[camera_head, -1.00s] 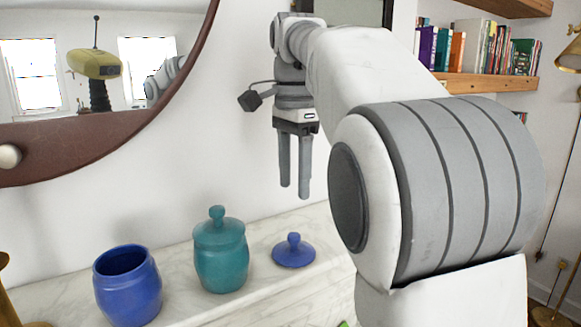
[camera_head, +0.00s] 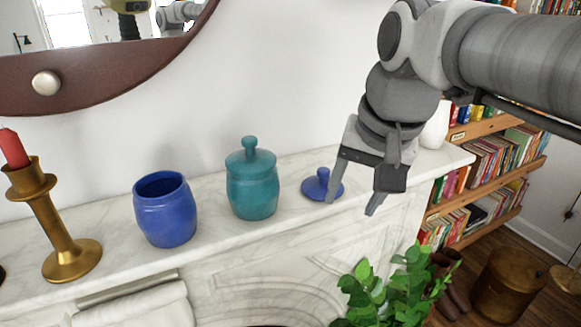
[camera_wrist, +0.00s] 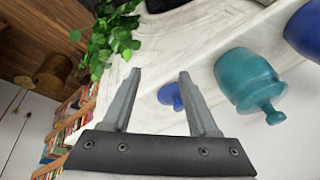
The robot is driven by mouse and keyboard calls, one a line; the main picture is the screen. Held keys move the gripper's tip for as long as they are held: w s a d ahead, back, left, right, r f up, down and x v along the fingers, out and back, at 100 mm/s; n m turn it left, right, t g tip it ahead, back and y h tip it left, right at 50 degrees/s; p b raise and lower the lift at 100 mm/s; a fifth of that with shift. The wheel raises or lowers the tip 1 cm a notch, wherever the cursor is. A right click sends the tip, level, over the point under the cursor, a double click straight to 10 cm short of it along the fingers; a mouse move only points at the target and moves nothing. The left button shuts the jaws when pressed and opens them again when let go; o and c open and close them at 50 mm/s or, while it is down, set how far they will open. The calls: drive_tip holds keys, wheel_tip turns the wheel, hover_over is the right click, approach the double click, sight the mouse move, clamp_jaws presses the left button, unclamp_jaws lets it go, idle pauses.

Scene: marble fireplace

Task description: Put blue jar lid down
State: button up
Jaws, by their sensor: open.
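The blue jar lid (camera_head: 322,186) lies knob up on the marble mantel, right of the teal jar. It also shows in the wrist view (camera_wrist: 170,95), near one finger. My gripper (camera_head: 350,205) is open and empty, in front of and to the right of the lid in the head view; one fingertip overlaps the lid's right edge there. Contact cannot be told. The open blue jar (camera_head: 166,212) stands lidless on the mantel at the left. The teal jar (camera_head: 252,185) has its own lid on and stands between the blue jar and the blue lid.
A brass candlestick (camera_head: 62,240) with a red candle stands left on the mantel (camera_head: 110,240). A white vase (camera_head: 436,125) is at its right end. A green plant (camera_head: 385,290) is below the front edge. A round mirror hangs above; bookshelves (camera_head: 480,175) are at the right.

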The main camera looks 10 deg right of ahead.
drive_tip(key=s+f+n+t, duration=0.1)
drive_tip(key=s+f+n, duration=0.4)
drive_tip(key=s+f, duration=0.2)
drive_tip(key=shift+a+f+t+h, duration=0.35)
drive_tip(key=shift+f+t+h, duration=0.05)
drive_tip(key=shift+f, duration=0.35)
